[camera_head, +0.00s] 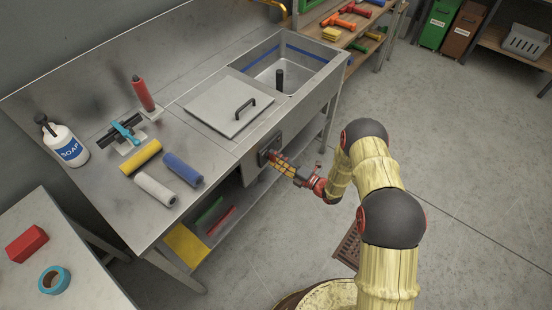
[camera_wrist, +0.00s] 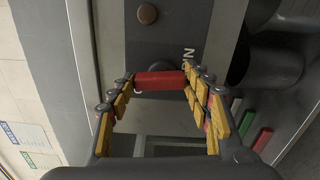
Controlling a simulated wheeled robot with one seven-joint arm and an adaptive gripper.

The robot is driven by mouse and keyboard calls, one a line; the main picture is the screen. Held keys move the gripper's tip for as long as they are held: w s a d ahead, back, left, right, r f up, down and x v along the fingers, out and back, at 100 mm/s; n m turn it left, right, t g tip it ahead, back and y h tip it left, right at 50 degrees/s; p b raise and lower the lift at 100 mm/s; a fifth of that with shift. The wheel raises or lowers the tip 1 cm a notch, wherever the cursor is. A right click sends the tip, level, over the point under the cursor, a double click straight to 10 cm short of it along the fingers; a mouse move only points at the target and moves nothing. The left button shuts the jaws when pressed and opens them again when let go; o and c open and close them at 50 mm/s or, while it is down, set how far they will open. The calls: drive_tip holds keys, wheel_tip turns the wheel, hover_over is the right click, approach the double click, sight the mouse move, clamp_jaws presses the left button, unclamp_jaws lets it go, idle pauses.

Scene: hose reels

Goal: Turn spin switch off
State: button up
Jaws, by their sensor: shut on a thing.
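The spin switch (camera_wrist: 160,81) shows in the wrist view as a red bar-shaped handle in front of a grey panel (camera_wrist: 172,32). Its lettering is partly hidden, with an "N" visible. My gripper (camera_wrist: 158,77) has its yellow-padded fingers on both ends of the red handle and is shut on it. In the head view my gripper (camera_head: 271,156) is at the panel on the front of the metal sink counter (camera_head: 100,130). The fingers hide the switch there, and I cannot tell which setting it points to.
A round brown knob (camera_wrist: 148,14) sits on the panel close to the switch. A lid with a black handle (camera_head: 228,105) lies beside the sink basin (camera_head: 290,65). The floor at right is mostly clear.

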drive_tip(key=shift+m, duration=0.6)
drive_tip(key=o, duration=1.1)
drive_tip(key=shift+o, duration=0.3)
drive_tip(key=shift+d, duration=0.1)
drive_tip(key=v, duration=1.1)
drive_tip(key=shift+s+d, duration=0.3)
